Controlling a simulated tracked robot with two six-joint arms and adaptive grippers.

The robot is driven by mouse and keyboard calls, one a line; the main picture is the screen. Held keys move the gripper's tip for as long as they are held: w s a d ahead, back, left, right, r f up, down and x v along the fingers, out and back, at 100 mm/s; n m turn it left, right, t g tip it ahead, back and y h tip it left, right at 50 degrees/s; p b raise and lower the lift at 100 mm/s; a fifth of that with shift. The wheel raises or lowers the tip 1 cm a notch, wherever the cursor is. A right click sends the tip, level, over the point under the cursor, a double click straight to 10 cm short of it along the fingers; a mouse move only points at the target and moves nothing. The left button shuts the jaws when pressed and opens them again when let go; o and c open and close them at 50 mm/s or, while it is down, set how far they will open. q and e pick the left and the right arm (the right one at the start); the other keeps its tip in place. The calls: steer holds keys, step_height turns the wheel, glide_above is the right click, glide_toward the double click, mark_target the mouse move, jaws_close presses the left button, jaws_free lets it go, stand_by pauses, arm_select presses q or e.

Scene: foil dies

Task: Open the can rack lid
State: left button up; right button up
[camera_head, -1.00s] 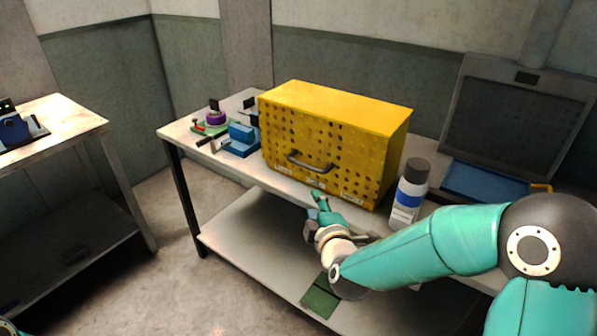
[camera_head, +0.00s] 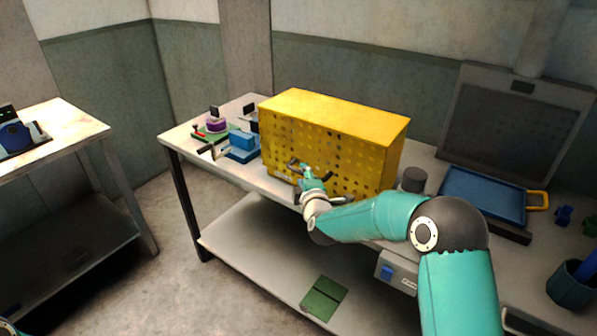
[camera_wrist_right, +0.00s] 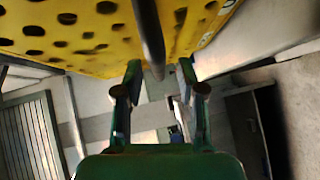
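The can rack is a yellow box (camera_head: 335,108) standing on the workbench, its perforated front lid (camera_head: 345,150) upright. The lid's dark handle (camera_head: 294,164) is partly hidden by my right gripper (camera_head: 308,175), which is right in front of it. In the right wrist view, the handle (camera_wrist_right: 149,38) runs down toward the gap between my right fingers (camera_wrist_right: 160,80). The fingers are apart, and I cannot tell whether they touch the handle. The holed yellow front (camera_wrist_right: 60,35) fills the top of that view. My left gripper is not in view.
Blue and green devices (camera_head: 240,143) stand left of the rack. A dark-capped bottle (camera_head: 413,178) is behind my right arm. A blue tray (camera_head: 482,194) and dark upright screen (camera_head: 515,125) are at right. A green mat (camera_head: 324,298) lies on the lower shelf.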

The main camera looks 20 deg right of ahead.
steer(key=shift+w+d+f, duration=0.15)
steer(key=shift+w+f, duration=0.05)
steer(key=shift+w, duration=0.8)
jaws_close()
